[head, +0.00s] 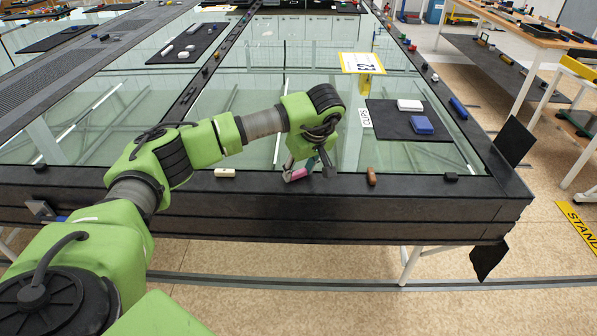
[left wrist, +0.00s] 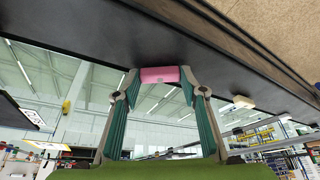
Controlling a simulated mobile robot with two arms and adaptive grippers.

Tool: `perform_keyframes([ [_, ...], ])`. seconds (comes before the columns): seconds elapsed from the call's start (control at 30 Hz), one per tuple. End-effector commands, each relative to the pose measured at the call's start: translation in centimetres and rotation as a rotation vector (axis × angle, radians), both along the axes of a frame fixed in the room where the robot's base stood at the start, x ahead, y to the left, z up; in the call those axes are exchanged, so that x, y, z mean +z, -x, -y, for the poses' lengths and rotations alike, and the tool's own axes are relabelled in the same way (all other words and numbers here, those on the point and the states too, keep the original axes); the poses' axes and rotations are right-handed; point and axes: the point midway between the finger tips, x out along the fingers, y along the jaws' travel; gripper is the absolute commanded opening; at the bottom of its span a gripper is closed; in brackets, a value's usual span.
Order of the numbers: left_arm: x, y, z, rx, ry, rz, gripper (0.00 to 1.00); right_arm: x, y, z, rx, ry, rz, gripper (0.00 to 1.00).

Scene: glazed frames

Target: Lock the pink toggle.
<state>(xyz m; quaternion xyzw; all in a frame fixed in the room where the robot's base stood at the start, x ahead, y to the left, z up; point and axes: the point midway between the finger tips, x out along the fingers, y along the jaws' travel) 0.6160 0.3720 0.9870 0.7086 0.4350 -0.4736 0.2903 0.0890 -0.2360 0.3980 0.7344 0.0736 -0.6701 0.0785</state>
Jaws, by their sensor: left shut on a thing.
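The pink toggle (head: 297,175) is mounted on the black front frame rail of the glazed table, near the middle in the head view. My left gripper (head: 309,168) reaches down to it from above and partly covers it. In the left wrist view, the pink toggle (left wrist: 159,74) lies crosswise between the two green-padded fingers of my left gripper (left wrist: 160,82). The fingers are shut on it, one at each end. Whether the toggle is turned fully to one side cannot be told. My right gripper is not in view.
On the same rail are a cream toggle (head: 225,173) to the left, a brown toggle (head: 371,177) and a black toggle (head: 451,177) to the right. A black mat (head: 390,127) with a white and a blue block lies on the glass. A yellow sign (head: 362,63) stands behind.

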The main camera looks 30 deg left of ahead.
Motion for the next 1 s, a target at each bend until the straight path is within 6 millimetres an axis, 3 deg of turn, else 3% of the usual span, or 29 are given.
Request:
perform_keyframes([
  [1.0, 0.13, -0.84, 0.02, 0.902, 0.000, 0.004, 0.17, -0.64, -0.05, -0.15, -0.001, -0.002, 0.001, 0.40],
])
